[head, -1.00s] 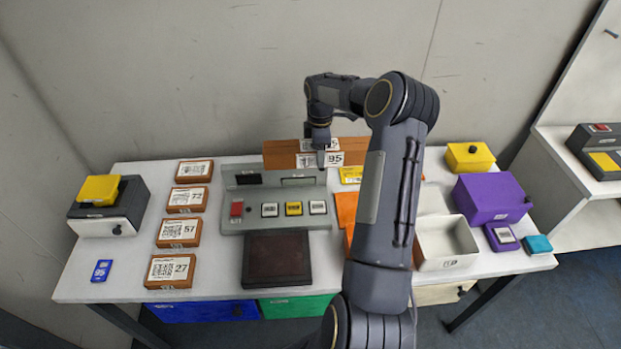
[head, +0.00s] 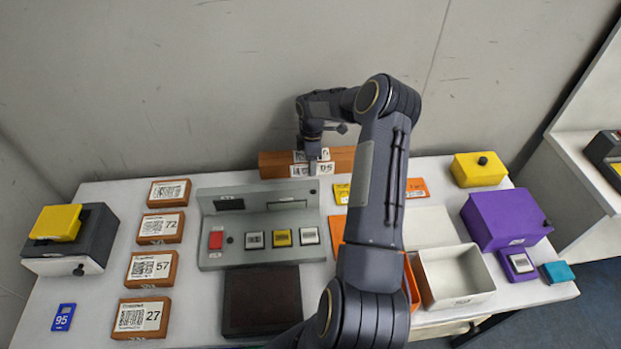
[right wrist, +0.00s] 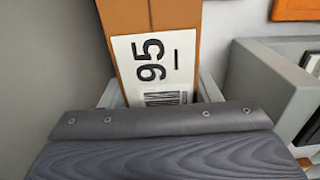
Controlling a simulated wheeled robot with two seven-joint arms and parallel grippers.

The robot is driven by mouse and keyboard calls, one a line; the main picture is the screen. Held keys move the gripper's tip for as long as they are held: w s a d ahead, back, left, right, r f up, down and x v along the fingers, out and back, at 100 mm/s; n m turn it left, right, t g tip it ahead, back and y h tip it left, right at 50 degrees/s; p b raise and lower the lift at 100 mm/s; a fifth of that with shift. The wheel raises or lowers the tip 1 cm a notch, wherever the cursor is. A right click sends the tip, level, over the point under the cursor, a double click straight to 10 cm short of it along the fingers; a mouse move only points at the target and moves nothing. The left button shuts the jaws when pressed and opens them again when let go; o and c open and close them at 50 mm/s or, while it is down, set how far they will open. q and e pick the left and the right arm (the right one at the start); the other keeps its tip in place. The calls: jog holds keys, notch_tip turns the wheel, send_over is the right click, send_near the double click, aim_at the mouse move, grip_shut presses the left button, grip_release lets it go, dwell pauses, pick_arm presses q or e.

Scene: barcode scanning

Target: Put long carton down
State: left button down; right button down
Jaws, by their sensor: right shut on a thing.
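The long carton (head: 275,165) is a brown box with white labels at the back of the table, behind the grey console. My right gripper (head: 313,157) is shut on it near its middle, from above. In the right wrist view the carton (right wrist: 127,22) runs away from the fingers (right wrist: 160,92), with a label reading 95 and a barcode facing the camera. Part of the carton's right side is hidden behind my arm in the head view. I cannot tell whether its underside touches the table. My left gripper is not in view.
The grey console (head: 265,222) with buttons stands just in front of the carton. Several labelled small cartons (head: 149,268) line the left. A dark pad (head: 262,302), a white open bin (head: 455,277), a purple box (head: 505,218) and a yellow box (head: 478,168) are also on the table.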

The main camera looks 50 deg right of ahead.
notch_tip(320, 180, down, 4)
jog(key=shift+f+b, duration=0.1)
jog(key=shift+b, duration=0.9)
jog(key=shift+f, duration=0.3)
jog(key=shift+r, duration=0.1)
jog(key=c, duration=0.9)
grip_release()
jog(key=shift+f, duration=0.3)
jog(key=o, duration=0.4)
jog(key=shift+r, duration=0.1)
